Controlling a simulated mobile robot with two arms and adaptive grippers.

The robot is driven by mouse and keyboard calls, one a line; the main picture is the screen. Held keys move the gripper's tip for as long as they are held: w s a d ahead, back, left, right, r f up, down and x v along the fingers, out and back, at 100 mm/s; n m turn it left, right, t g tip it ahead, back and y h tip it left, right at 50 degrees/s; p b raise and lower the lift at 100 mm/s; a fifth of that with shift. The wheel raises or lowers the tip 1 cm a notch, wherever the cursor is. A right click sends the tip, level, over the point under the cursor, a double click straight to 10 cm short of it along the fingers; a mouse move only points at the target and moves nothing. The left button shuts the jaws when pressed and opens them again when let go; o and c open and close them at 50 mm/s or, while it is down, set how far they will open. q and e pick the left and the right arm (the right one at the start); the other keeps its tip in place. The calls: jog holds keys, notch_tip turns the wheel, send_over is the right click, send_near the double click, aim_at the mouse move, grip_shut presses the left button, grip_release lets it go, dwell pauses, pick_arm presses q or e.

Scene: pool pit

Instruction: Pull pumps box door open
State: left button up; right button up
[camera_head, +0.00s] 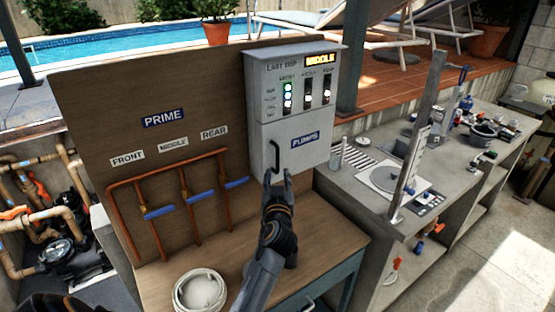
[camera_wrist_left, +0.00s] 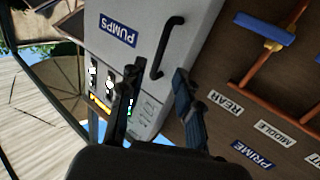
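The grey pumps box (camera_head: 262,75) is mounted on a wooden board, with a row of switches and lights on its upper part. Its lower door (camera_head: 318,130) bears a blue PUMPS label and looks closed; the door also shows in the left wrist view (camera_wrist_left: 150,15). A dark vertical bar handle (camera_head: 275,156) sits at the door's left edge. My left gripper (camera_head: 277,174) is open just below the handle. In the left wrist view, the handle (camera_wrist_left: 163,48) lies ahead of the gap between the fingers of my left gripper (camera_wrist_left: 159,72). Contact cannot be told. My right gripper is not in view.
Copper pipes with blue valve handles (camera_head: 158,212) run along the board left of the box. A coiled white hose (camera_head: 200,291) lies on the wooden bench below. A counter (camera_head: 350,183) with a sink and an upright post (camera_head: 418,135) stands at the right.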

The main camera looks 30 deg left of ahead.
aim_at(278, 162)
pick_arm(q)
jog(key=p+x, duration=0.1)
jog(key=x, duration=0.6)
grip_shut()
